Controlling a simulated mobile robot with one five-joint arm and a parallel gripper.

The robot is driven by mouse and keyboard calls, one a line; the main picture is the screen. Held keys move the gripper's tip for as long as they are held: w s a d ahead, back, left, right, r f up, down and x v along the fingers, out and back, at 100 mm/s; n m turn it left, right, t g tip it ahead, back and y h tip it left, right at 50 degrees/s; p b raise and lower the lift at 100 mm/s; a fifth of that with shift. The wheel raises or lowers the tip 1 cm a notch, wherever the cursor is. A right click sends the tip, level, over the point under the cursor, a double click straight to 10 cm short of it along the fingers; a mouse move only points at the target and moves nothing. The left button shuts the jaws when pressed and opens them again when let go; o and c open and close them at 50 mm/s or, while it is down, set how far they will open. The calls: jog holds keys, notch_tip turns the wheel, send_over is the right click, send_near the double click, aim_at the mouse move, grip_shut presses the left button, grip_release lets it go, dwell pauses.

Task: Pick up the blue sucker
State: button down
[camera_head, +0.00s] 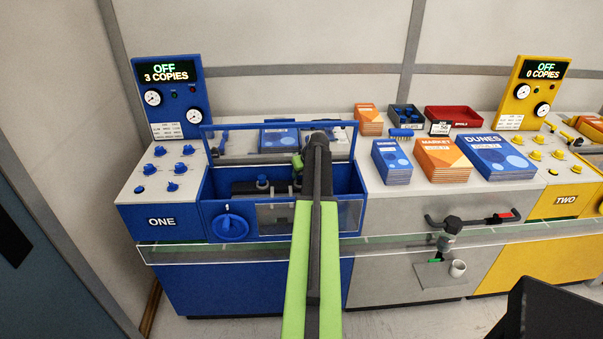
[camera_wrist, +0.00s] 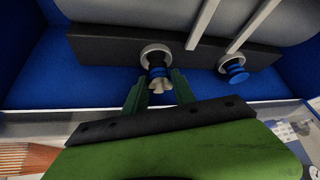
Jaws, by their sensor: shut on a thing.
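In the wrist view, a dark bar carries two round grey fittings. A second blue piece (camera_wrist: 236,73) hangs at the right fitting, clear of the fingers. In the head view, my gripper (camera_head: 298,163) reaches into the open blue machine ONE (camera_head: 215,215); the held sucker cannot be made out there, hidden around the arm's end.
The blue machine's clear raised lid (camera_head: 207,143) and front wall surround the arm closely. A clear rail (camera_head: 400,248) runs along the front.

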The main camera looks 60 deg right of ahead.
notch_tip(320, 180, up, 2)
jog(key=shift+r+p, duration=0.1)
jog(key=shift+p, duration=0.45)
jog(key=w+a, duration=0.2)
jog(key=a, duration=0.3)
jog(key=w+a, duration=0.1)
jog(key=a, duration=0.5)
jog(key=w+a, duration=0.2)
jog(key=a, duration=0.4)
jog(key=shift+w+f, duration=0.25)
jog(key=shift+w, duration=0.1)
jog(key=shift+r, duration=0.1)
